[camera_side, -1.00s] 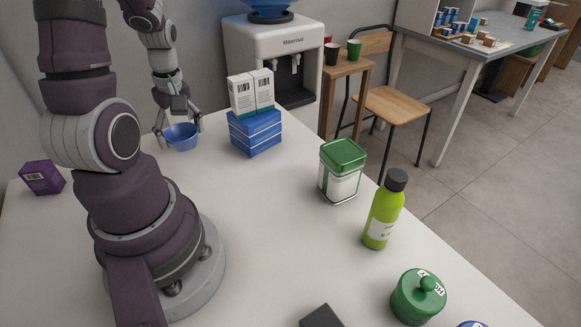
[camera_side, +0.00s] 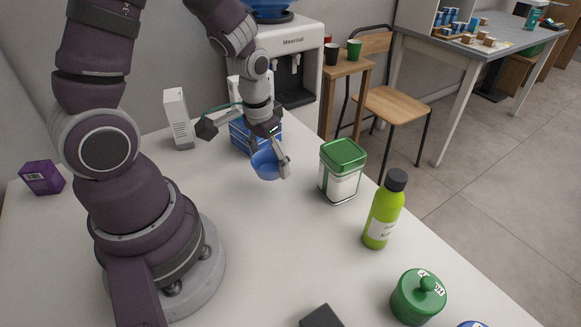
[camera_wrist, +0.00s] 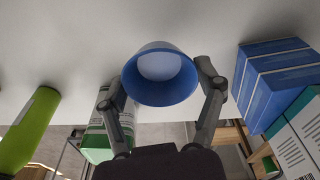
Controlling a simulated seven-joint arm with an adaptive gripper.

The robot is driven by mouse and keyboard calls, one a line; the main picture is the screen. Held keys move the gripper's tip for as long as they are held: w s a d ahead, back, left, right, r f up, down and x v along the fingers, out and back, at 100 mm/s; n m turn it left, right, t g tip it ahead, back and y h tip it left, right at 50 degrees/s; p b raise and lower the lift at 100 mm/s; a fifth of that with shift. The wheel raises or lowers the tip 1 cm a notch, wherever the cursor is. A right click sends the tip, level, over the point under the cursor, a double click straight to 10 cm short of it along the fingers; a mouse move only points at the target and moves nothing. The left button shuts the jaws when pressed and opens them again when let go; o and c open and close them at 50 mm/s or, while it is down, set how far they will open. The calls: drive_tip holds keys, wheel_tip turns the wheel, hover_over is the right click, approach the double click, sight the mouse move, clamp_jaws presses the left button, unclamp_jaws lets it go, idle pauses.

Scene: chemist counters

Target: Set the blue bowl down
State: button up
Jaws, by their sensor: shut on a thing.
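The blue bowl (camera_side: 266,164) is in my gripper (camera_side: 271,159), in front of the blue boxes and left of the green-lidded jar in the side view. In the wrist view the bowl (camera_wrist: 160,74) shows between the two fingers of my gripper (camera_wrist: 163,82), which press on opposite sides of it. Its open side faces the wrist camera. It looks tilted and held above the white counter (camera_side: 225,220); the exact height of the gap cannot be told.
Blue boxes (camera_side: 240,134) stand close behind the bowl with white cartons on top. A green-lidded jar (camera_side: 342,170) and a lime bottle (camera_side: 384,208) stand to the right. A tall white box (camera_side: 178,118) and a purple box (camera_side: 42,177) are left. The counter's middle is clear.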

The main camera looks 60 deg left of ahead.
hover_over(308, 161)
drive_tip(key=shift+s+d+f, duration=0.1)
drive_tip(key=shift+s+f, duration=0.3)
drive_tip(key=shift+f, duration=0.15)
drive_tip(key=shift+w+f, duration=0.2)
drive_tip(key=shift+f, duration=1.55)
drive_tip(key=shift+f, duration=0.1)
drive_tip(key=o, duration=1.1)
